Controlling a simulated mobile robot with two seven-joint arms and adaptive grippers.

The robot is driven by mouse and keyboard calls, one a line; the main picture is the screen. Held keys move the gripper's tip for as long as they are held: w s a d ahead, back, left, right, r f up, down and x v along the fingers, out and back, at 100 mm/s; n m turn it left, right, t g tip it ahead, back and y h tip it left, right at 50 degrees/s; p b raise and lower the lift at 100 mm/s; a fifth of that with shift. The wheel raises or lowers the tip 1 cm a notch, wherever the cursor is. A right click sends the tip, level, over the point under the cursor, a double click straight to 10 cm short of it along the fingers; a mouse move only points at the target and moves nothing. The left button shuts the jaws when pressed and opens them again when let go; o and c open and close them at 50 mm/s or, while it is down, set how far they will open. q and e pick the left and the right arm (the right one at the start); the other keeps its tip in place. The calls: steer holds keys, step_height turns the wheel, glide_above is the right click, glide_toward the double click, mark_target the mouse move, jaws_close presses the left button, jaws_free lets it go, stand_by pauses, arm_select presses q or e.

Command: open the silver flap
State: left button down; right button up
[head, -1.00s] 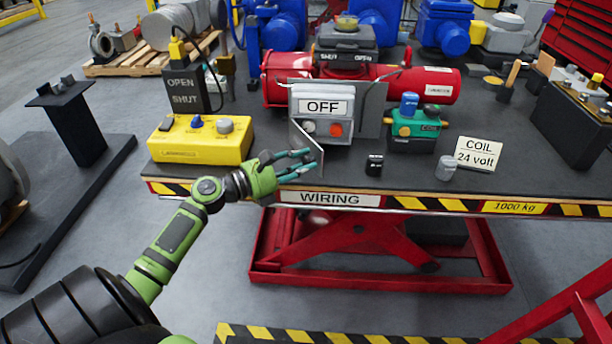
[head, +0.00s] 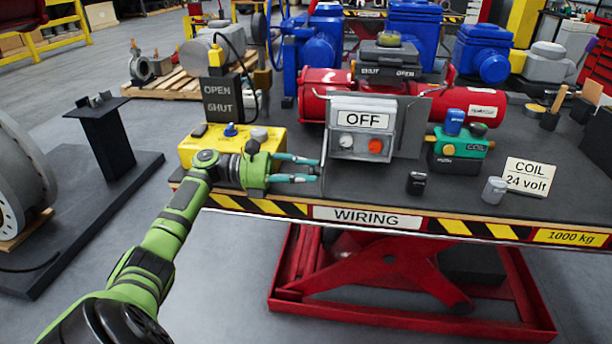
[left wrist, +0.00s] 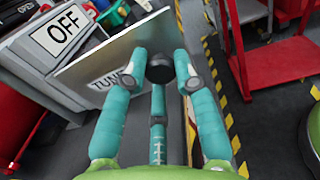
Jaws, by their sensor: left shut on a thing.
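The silver flap (head: 323,170) stands out from the left edge of the grey OFF box (head: 361,103) and shows almost edge-on in the head view. In the left wrist view the flap (left wrist: 105,62) shows a broad plain face, with part of a label below it. My right gripper is out of view.
A yellow box (head: 270,136) stands behind my left gripper. A small black part (head: 416,182), a grey cylinder (head: 494,190) and a green coil unit (head: 459,150) stand right of the flap. The striped table edge (head: 450,227) runs along the front.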

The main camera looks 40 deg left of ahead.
arm_select(q)
steer(key=shift+w+a+r, duration=0.1)
steer(key=shift+r, duration=0.4)
steer(key=c, duration=1)
jaws_free()
steer(key=shift+o, duration=0.2)
steer(key=shift+f, duration=0.15)
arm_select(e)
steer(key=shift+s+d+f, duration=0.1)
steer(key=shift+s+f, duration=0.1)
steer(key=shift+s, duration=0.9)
arm_select(q)
steer(key=v, duration=1.2)
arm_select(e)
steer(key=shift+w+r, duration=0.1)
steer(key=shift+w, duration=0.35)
arm_select(q)
steer(key=shift+c, duration=0.4)
